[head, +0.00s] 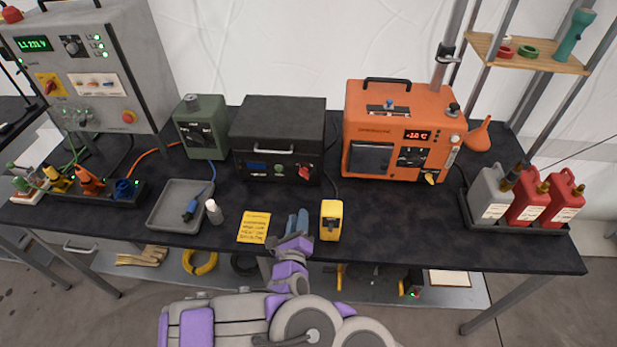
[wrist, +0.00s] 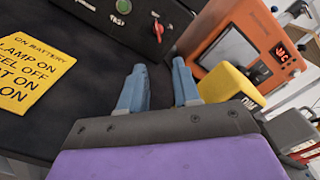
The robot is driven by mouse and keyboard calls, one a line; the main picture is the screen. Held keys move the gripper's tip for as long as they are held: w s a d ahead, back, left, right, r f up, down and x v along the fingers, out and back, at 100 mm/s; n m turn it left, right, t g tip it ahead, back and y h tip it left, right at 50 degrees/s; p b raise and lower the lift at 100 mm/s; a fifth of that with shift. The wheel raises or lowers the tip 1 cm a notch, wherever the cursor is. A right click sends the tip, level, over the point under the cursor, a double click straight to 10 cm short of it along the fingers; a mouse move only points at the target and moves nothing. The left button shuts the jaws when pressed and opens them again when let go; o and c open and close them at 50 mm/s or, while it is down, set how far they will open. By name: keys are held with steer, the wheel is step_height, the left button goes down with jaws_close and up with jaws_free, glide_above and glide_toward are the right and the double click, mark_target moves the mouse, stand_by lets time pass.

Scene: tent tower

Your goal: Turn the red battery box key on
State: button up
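The battery box (head: 278,130) is a black case with a handle, standing on the table in the middle of the head view. Its red key (head: 304,171) is on the right of the front panel; it also shows in the wrist view (wrist: 158,29), above the gripper. My gripper (head: 297,222) is over the table's front part, in front of the box and apart from the key. In the wrist view its two blue fingers (wrist: 160,88) are spread with nothing between them. The key's exact angle is too small to tell.
A yellow note (head: 254,227) lies left of my gripper, and a yellow device (head: 331,220) stands close on its right. An orange heater-like unit (head: 397,135) is right of the box, a green box (head: 201,127) left. A grey tray (head: 180,206) lies further left.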

steer(key=w, duration=0.1)
steer(key=w+a, duration=0.1)
steer(key=w+a+b, duration=0.1)
steer(key=shift+w+f, duration=0.15)
steer(key=shift+f, duration=0.1)
steer(key=b, duration=0.2)
glide_toward(301, 170)
steer(key=shift+w+d+f, duration=0.15)
steer(key=shift+d+f, duration=0.35)
steer(key=shift+d, duration=0.3)
steer(key=w, duration=0.2)
steer(key=w+a+b, duration=0.1)
steer(key=w, duration=0.4)
steer(key=shift+a+f, duration=0.1)
steer(key=shift+a, duration=0.2)
steer(key=shift+w+d+b, duration=0.3)
steer(key=shift+d, duration=0.35)
steer(key=shift+a, duration=0.6)
steer(key=c, duration=0.3)
jaws_close()
steer(key=shift+d, duration=0.3)
steer(key=shift+s, duration=0.1)
